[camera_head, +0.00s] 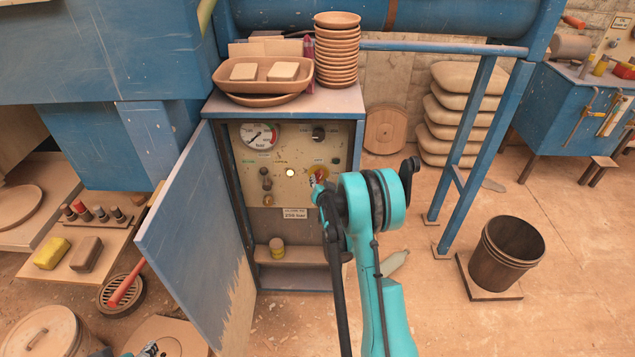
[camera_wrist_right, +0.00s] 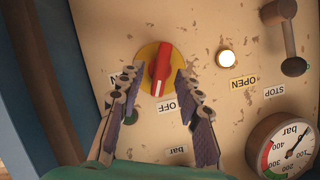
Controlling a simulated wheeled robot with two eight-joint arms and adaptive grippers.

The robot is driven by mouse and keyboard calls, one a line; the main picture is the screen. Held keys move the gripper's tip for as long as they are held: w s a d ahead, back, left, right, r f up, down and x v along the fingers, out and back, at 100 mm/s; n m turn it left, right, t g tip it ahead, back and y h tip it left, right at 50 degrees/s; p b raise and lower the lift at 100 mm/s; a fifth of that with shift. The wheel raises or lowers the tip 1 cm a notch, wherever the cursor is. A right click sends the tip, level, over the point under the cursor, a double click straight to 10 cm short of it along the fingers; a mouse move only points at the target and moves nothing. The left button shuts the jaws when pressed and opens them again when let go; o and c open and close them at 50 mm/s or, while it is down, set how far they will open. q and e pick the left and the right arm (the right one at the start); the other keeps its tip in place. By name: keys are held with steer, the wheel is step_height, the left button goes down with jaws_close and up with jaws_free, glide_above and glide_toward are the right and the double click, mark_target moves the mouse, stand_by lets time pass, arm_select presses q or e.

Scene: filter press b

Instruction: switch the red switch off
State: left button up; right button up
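The red switch (camera_wrist_right: 161,70) is a rotary knob on a round yellow plate on the control panel (camera_head: 283,150). In the wrist view its long grip runs nearly up and down, slightly tilted. The OFF label (camera_wrist_right: 167,106) is below it and the ON label (camera_wrist_right: 122,78) to its left. My right gripper (camera_head: 316,181) is at the panel, hiding most of the switch in the head view. In the wrist view its fingers (camera_wrist_right: 157,88) are open, one on each side of the knob. My left gripper (camera_head: 149,349) barely shows at the bottom edge.
The blue cabinet door (camera_head: 195,235) stands open on the left. A lit white lamp (camera_wrist_right: 226,59), a lever (camera_wrist_right: 287,45) and a pressure gauge (camera_wrist_right: 285,145) are near the switch. Stacked bowls (camera_head: 337,55) stand on the cabinet. A bucket (camera_head: 505,255) stands on the right.

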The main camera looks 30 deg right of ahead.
mark_target(318, 180)
steer(key=shift+b+x, duration=0.35)
steer(key=shift+x, duration=1.35)
jaws_close()
steer(key=shift+a+n+g+h, duration=0.1)
steer(key=shift+n+g+h, duration=0.5)
steer(key=shift+n+h, duration=0.7)
steer(key=shift+n+y, duration=0.3)
jaws_free()
steer(key=shift+r, duration=0.1)
steer(key=v, duration=1.2)
